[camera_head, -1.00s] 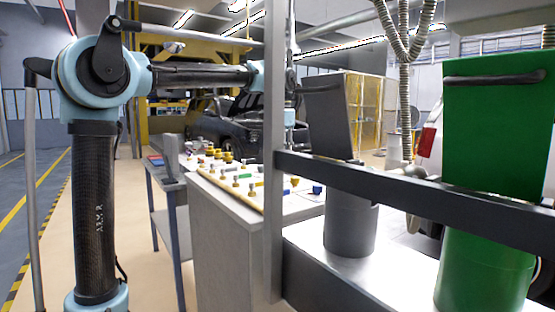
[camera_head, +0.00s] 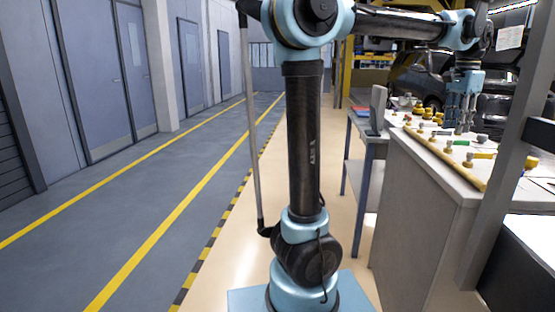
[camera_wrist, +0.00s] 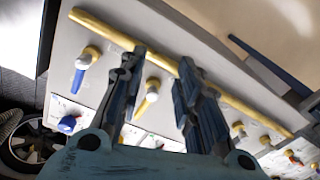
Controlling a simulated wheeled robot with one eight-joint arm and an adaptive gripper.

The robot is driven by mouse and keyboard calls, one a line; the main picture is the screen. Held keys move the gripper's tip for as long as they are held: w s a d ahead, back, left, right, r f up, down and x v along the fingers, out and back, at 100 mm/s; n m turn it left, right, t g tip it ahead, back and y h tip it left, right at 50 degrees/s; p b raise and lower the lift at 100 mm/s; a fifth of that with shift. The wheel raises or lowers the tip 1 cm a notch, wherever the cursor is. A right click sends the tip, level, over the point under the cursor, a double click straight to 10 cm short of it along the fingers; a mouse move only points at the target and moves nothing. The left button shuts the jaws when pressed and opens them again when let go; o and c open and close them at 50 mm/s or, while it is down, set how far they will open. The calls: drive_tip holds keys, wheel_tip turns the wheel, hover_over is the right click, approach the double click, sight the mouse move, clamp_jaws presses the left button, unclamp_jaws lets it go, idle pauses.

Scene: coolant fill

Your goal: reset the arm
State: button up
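My arm stands upright in the middle of the head view, and its upper link reaches level to the right. My gripper (camera_head: 460,125) points down over the worktop with the small fittings. In the wrist view, the two dark fingers of my gripper (camera_wrist: 162,58) are apart with no object held between them. Below them, apart from the fingers, is a white-and-yellow fitting (camera_wrist: 150,88) on the pale panel.
The pale worktop cabinet (camera_head: 415,200) with a yellow edge bar and several fittings stands at right, beside a grey post (camera_head: 505,160). A small side table (camera_head: 370,140) stands behind my arm. The grey floor lane (camera_head: 110,235) at left is clear.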

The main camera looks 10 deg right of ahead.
drive_tip(key=w+a+f+n, duration=0.3)
drive_tip(key=w+a+f, duration=0.15)
drive_tip(key=a, duration=0.45)
drive_tip(key=w+a+f+n, duration=0.25)
drive_tip(key=w+a, duration=0.25)
drive_tip(key=a, duration=0.4)
drive_tip(key=w+a+f+n, duration=0.3)
drive_tip(key=w+a+f, duration=0.1)
drive_tip(key=a, duration=0.5)
drive_tip(key=s+a+f+n+t, duration=0.1)
drive_tip(key=s+a+f+n, duration=0.3)
drive_tip(key=a+f, duration=0.6)
drive_tip(key=s+a+f+n+t, duration=0.1)
drive_tip(key=s+a+f+n, duration=0.3)
drive_tip(key=a+f, duration=0.6)
drive_tip(key=a+n, duration=0.2)
drive_tip(key=a, duration=0.2)
drive_tip(key=shift+f, duration=0.3)
drive_tip(key=shift+s+d, duration=0.1)
